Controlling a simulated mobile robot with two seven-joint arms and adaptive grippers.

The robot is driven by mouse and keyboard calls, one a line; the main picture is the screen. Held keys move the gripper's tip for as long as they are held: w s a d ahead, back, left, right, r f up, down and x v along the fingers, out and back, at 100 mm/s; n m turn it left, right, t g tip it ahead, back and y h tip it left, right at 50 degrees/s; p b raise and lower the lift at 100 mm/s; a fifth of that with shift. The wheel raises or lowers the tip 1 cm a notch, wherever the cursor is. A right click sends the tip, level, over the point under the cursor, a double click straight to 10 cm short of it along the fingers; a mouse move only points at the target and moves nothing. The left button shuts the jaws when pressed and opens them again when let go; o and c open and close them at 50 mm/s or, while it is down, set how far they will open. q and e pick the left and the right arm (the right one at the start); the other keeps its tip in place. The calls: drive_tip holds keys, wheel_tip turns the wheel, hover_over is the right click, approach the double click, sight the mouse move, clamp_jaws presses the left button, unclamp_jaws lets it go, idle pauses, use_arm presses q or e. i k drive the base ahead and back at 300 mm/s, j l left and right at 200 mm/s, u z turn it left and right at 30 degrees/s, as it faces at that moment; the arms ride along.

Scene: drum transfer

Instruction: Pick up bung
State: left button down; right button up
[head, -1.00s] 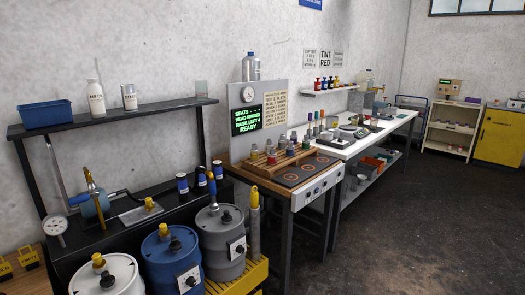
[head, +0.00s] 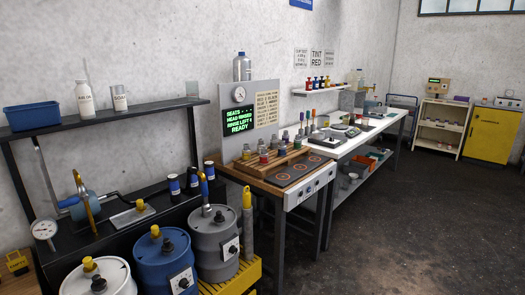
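Several bungs are in view, and I cannot tell which one the task means. A yellow bung (head: 140,205) is on a small grey tray (head: 131,217) on the black bench. The white drum (head: 112,284) has a yellow bung (head: 88,264) and a black one (head: 98,284) on top. The blue drum (head: 150,265) has a yellow bung (head: 155,231) and a black one (head: 168,244). The grey drum (head: 208,240) has a black bung (head: 219,216) and a blue-handled tool (head: 203,184) standing at its top. Neither gripper is in view.
A yellow-topped cylinder (head: 247,215) stands at the right of the grey drum. A wooden-topped bench (head: 231,174) with hotplates continues right. The dark floor (head: 400,230) is clear at right.

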sight(90, 267)
drive_tip(key=u, duration=1.3)
